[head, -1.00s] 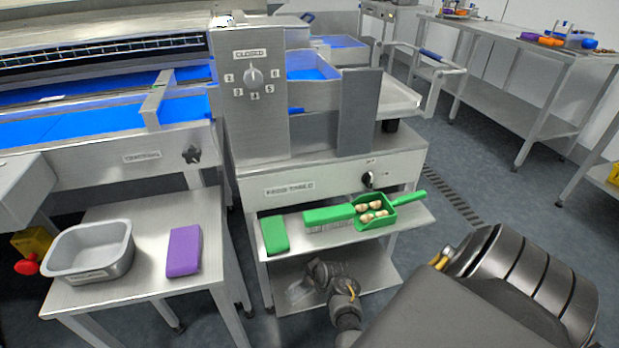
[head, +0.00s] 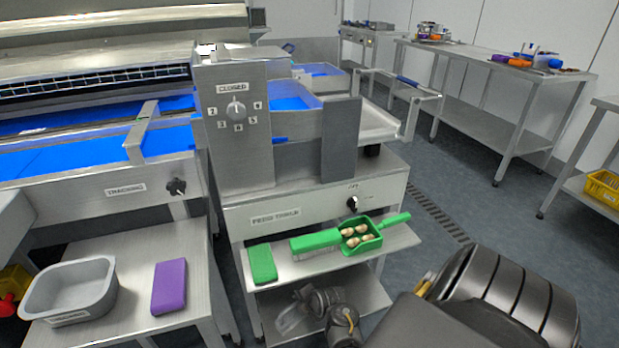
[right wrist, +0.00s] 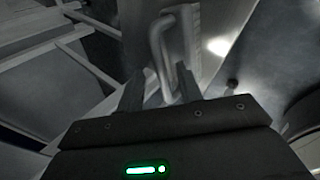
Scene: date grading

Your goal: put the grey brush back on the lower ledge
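My right gripper (head: 308,298) is low in front of the feed table, by its lower shelf (head: 368,290). A pale grey shape (head: 288,320) shows beside it there; I cannot tell whether this is the grey brush. In the right wrist view, the two dark fingers (right wrist: 160,80) stand apart with a bent light-grey bar (right wrist: 158,45) seen between them. I cannot tell whether they touch it. A striped pale edge shows just beyond. No grey brush is clearly recognisable in the head view. My left gripper is not in view.
The upper ledge (head: 312,267) holds a green block (head: 262,264), a green brush (head: 315,240) and a green scoop (head: 372,245) with dates. A side table (head: 130,290) at left holds a grey tub (head: 68,290) and a purple block (head: 169,287). Open floor lies to the right.

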